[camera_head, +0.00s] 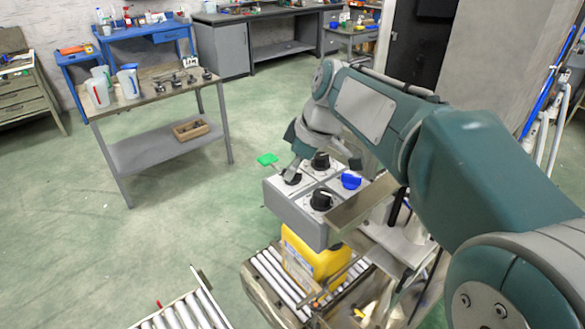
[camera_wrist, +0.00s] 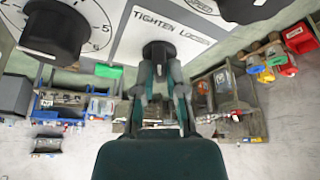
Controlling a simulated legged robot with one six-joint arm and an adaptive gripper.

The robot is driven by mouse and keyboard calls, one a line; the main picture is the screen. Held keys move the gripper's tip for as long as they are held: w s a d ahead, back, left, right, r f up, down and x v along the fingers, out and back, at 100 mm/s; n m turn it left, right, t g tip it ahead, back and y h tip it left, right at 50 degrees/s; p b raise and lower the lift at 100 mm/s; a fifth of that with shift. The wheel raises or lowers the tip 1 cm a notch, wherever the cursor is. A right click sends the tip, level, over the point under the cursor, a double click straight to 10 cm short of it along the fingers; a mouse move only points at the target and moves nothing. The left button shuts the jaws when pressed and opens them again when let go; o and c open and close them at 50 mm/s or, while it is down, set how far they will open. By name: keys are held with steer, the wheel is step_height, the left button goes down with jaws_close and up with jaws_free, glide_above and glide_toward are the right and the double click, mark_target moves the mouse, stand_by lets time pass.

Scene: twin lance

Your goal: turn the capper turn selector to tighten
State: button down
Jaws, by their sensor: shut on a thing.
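The turn selector is a black knob (camera_wrist: 158,50) just below the words TIGHTEN and LOOSEN on a pale panel plate in the wrist view. My gripper (camera_wrist: 160,76) is shut on this knob, its fingers reaching up from below. The fingers hide much of the knob, and I cannot tell which word it points to. In the head view, the selector (camera_head: 292,178) is at the left corner of the grey control box (camera_head: 290,205), with my gripper (camera_head: 296,167) at it.
Two larger black dial knobs (camera_head: 321,200) and a blue knob (camera_head: 350,181) sit close by on the box. A green tab (camera_head: 267,159) sticks out to its left. A yellow container (camera_head: 310,258) stands below on a roller conveyor (camera_head: 270,275). Open floor lies to the left.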

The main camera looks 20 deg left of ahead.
steer(key=shift+f, duration=0.15)
steer(key=c, duration=0.7)
jaws_free()
steer(key=shift+w, duration=0.1)
steer(key=v, duration=1.2)
steer(key=shift+w+a, duration=0.1)
steer(key=shift+a, duration=0.05)
steer(key=s+d+f+m+t+h, duration=0.15)
steer(key=s+d+m, duration=0.3)
steer(key=d, duration=0.45)
steer(key=s+d+f+m+t, duration=0.25)
steer(key=d+m, duration=0.25)
steer(key=d, duration=0.4)
steer(key=s+d+f+m+t+h, duration=0.1)
steer(key=s+d+f+m+h, duration=0.2)
steer(key=s+d+f+m, duration=0.5)
steer(key=s+d+f, duration=0.2)
steer(key=s+f, duration=0.1)
steer(key=shift+s+d+f+t, duration=0.3)
steer(key=shift+s+d+f, duration=0.05)
steer(key=shift+f, duration=0.05)
